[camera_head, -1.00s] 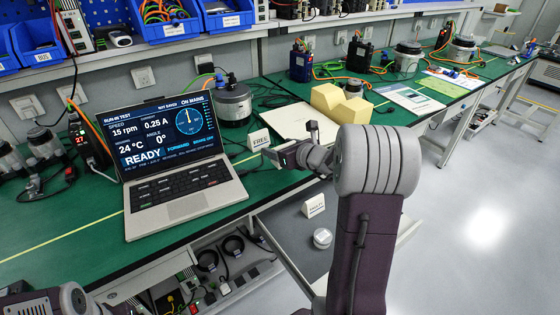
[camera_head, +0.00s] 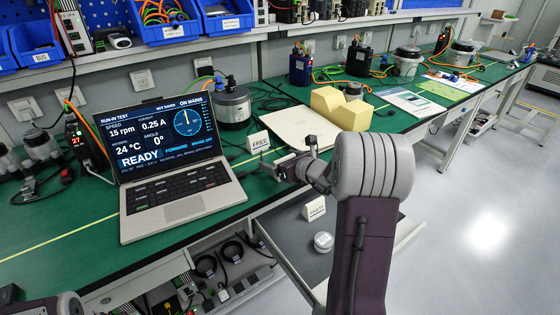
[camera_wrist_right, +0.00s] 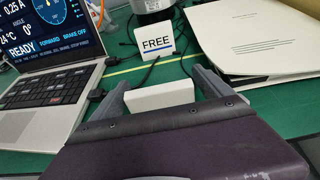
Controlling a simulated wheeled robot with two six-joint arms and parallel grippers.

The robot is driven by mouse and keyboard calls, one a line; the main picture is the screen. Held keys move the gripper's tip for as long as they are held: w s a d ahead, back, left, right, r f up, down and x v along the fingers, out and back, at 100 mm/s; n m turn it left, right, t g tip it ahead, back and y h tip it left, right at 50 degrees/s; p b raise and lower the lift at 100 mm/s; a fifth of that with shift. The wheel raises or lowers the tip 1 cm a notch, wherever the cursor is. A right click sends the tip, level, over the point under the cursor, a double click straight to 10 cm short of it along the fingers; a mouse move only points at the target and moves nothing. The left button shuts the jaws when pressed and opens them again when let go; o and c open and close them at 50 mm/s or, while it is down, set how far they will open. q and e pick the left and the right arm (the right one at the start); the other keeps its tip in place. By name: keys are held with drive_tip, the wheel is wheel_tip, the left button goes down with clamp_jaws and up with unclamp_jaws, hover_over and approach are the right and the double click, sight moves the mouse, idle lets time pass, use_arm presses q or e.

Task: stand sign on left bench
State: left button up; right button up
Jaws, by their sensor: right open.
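A white sign reading FREE (camera_head: 258,141) stands upright on the green bench beside the laptop; it also shows in the right wrist view (camera_wrist_right: 155,38). A second white sign (camera_head: 314,208) stands in the grey drawer below the bench; its small lettering is hard to read. My right gripper (camera_head: 276,170) is open over the bench edge, in front of the FREE sign. In the right wrist view, a blank white block-like piece (camera_wrist_right: 160,97) shows between its fingers (camera_wrist_right: 160,80); I cannot tell whether they touch it. My left gripper is out of view.
An open laptop (camera_head: 175,165) sits left of my right gripper. A flat cream folder (camera_head: 290,119) and yellow foam blocks (camera_head: 340,107) lie behind it. A small round white item (camera_head: 323,241) is in the open drawer (camera_head: 290,235). Cables run across the bench.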

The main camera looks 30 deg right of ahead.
drive_tip(key=shift+r+p, duration=0.35)
drive_tip(key=p+v, duration=0.2)
drive_tip(key=v, duration=0.9)
drive_tip(key=shift+s+p, duration=0.35)
drive_tip(key=shift+s, duration=0.15)
drive_tip(key=shift+f, duration=0.15)
